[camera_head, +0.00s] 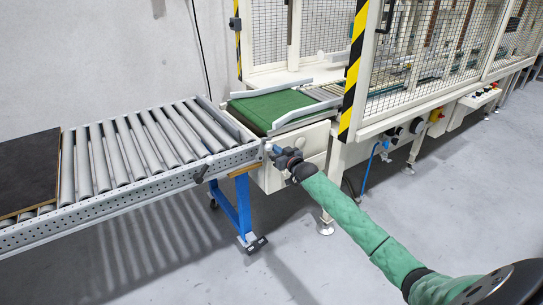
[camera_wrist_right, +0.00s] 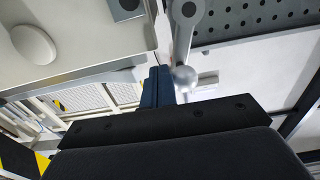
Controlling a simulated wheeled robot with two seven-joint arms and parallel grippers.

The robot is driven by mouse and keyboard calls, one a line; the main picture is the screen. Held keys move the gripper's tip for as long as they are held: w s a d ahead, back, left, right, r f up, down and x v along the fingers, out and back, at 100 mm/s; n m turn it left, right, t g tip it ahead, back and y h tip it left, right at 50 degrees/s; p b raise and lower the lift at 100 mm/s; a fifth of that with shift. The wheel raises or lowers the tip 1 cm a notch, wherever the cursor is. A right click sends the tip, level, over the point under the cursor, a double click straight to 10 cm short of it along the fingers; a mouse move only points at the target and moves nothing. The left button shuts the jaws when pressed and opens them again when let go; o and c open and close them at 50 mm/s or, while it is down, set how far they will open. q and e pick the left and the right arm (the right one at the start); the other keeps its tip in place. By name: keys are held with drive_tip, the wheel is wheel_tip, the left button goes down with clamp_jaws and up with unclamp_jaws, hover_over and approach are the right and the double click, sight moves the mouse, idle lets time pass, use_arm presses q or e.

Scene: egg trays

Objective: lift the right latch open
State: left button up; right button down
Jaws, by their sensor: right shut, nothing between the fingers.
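The right latch shows in the right wrist view as a grey lever (camera_wrist_right: 184,40) with a round pivot at its top and a ball-shaped end. It sits beside the perforated side rail (camera_wrist_right: 250,18). My right gripper (camera_wrist_right: 158,86) is shut and empty, its blue fingers just left of the ball end; I cannot tell whether they touch it. In the head view my right gripper (camera_head: 274,149) is at the joint between the roller conveyor (camera_head: 150,186) and the green-belt machine (camera_head: 310,143). The latch is too small to make out clearly there. My left gripper is not in view.
A dark board (camera_head: 28,170) lies on the rollers at the left. A mesh-guarded machine frame (camera_head: 349,90) with yellow-black stripes stands right of the gripper. A blue conveyor leg (camera_head: 240,208) stands below. The floor in front is clear.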

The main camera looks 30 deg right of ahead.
drive_tip(key=shift+a+r+p, duration=0.45)
drive_tip(key=shift+a+p, duration=0.15)
drive_tip(key=shift+a, duration=0.1)
drive_tip(key=shift+a+r, duration=0.1)
drive_tip(key=shift+a, duration=0.05)
drive_tip(key=shift+s+a+r+p, duration=0.1)
drive_tip(key=shift+a+r+p, duration=0.1)
drive_tip(key=shift+a+p, duration=0.45)
drive_tip(key=p, duration=0.4)
approach(270, 149)
drive_tip(key=shift+w+d, duration=1)
